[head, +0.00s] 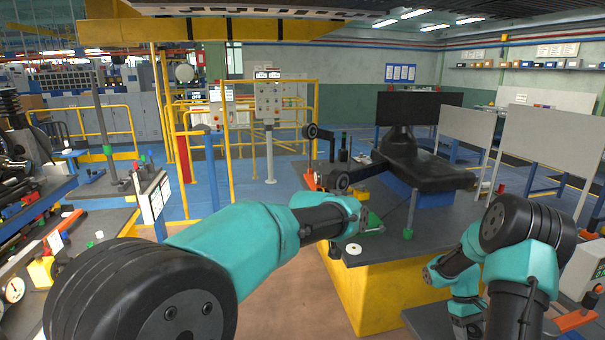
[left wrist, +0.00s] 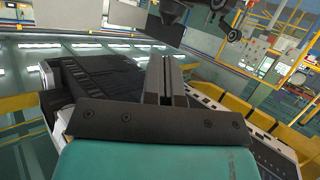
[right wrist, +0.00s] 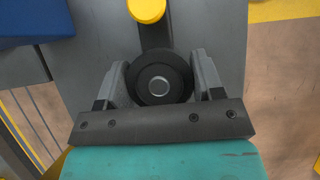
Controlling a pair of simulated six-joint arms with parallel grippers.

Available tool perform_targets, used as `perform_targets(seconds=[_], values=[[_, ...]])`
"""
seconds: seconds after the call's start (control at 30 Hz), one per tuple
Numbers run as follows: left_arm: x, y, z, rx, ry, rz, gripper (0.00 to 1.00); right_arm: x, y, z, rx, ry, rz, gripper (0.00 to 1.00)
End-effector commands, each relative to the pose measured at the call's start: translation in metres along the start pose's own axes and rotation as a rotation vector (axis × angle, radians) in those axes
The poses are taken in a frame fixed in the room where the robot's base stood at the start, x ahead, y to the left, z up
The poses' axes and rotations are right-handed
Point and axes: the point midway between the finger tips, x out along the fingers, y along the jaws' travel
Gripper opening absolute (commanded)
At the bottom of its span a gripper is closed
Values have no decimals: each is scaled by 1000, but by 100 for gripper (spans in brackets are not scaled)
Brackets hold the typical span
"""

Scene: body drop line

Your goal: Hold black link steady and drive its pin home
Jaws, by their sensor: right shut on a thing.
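In the right wrist view my right gripper (right wrist: 159,64) is shut on a black link, its fingers on either side of the link's round end (right wrist: 140,88). A grey round pin head (right wrist: 160,87) shows in the middle of this end. How deep the pin sits cannot be told. A dark bar runs up from the disc to a yellow round knob (right wrist: 146,10). In the left wrist view my left gripper (left wrist: 164,60) has its fingers together, with nothing seen between them. In the head view both gripper tips are hard to make out.
In the head view a dark-topped yellow bench (head: 372,290) stands at centre. On it are a black arm-like fixture with round ends (head: 340,182), a thin post with a green base (head: 408,234) and a white ring (head: 353,249). A large black padded form (head: 425,165) stands behind.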

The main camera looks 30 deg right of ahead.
Motion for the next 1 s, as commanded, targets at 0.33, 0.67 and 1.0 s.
perform_targets(seconds=[0.33, 0.67, 1.0], values=[[-15, 111, -81, 91, 106, 95, 0, 1, -1, 0, -1, -2, -2, 20], [-47, 217, -144, 163, 202, 186, 0, 1, 0, 0, -1, -1, -2, 20], [-98, 326, -196, 227, 301, 285, 0, 1, 0, 0, -1, -1, -1, 20]])
